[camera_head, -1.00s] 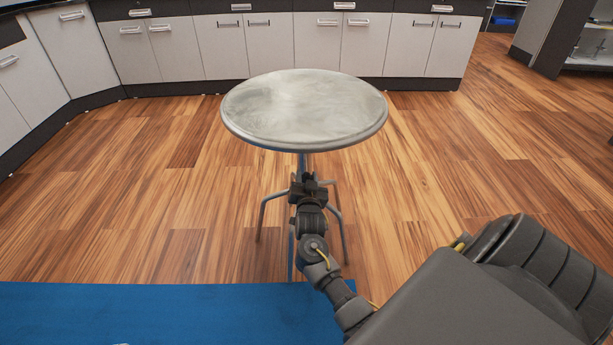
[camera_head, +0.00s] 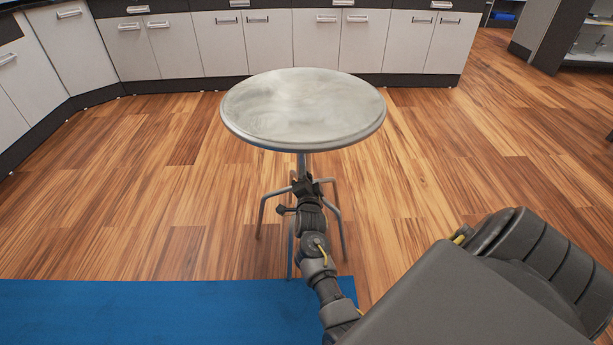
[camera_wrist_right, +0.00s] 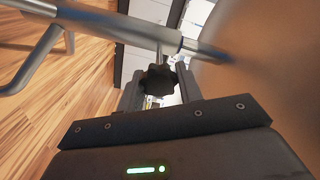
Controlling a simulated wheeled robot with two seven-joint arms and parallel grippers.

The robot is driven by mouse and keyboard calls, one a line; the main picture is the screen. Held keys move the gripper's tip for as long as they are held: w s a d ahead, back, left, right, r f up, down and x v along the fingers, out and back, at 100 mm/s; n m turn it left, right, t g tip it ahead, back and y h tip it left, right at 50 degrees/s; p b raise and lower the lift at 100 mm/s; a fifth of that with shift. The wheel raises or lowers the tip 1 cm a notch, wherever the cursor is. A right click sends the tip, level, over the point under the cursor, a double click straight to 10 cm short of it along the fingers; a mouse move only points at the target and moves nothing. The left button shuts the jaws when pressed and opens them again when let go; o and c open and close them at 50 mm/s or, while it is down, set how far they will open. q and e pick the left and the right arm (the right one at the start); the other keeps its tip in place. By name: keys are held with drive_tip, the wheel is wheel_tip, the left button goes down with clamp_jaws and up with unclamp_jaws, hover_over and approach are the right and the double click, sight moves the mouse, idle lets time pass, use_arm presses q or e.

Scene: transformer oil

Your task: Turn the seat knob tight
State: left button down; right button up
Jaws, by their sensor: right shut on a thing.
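The stool has a round grey seat (camera_head: 304,108) on a thin metal post with splayed legs (camera_head: 340,225). In the right wrist view, the black lobed seat knob (camera_wrist_right: 159,80) sits beside the stool's metal post (camera_wrist_right: 130,33), between the two fingers of my right gripper (camera_wrist_right: 160,88). The gripper is shut on the knob. In the head view my right gripper (camera_head: 305,187) is at the post under the seat, and the knob is hidden there. My left gripper is not in view.
A blue mat (camera_head: 150,310) lies on the wooden floor at the front left. White cabinets (camera_head: 270,45) line the back wall. The floor on both sides of the stool is clear. A shelf unit (camera_head: 560,35) stands at the back right.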

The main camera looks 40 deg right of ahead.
drive_tip(key=shift+m, duration=0.3)
idle(0.4)
drive_tip(key=o, duration=1)
